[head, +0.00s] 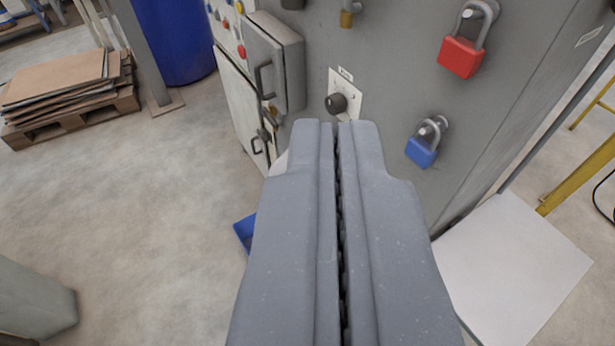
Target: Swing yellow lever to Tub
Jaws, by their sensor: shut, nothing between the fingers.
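My gripper (336,126) is shut and empty. Its two grey fingers fill the lower middle of the head view and point at a grey cabinet (395,75). The fingertips appear just below a black knob (337,103) on a pale plate; I cannot tell whether they touch the cabinet. No yellow lever and no Tub label can be made out in this view. The fingers hide the lower part of the cabinet front.
A red padlock (460,57) and a blue padlock (422,151) hang on the cabinet. A handled grey box (272,62) juts out at left. A blue drum (178,40) and a pallet of boards (68,92) stand further left. A yellow rail (578,175) stands right. Left floor is open.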

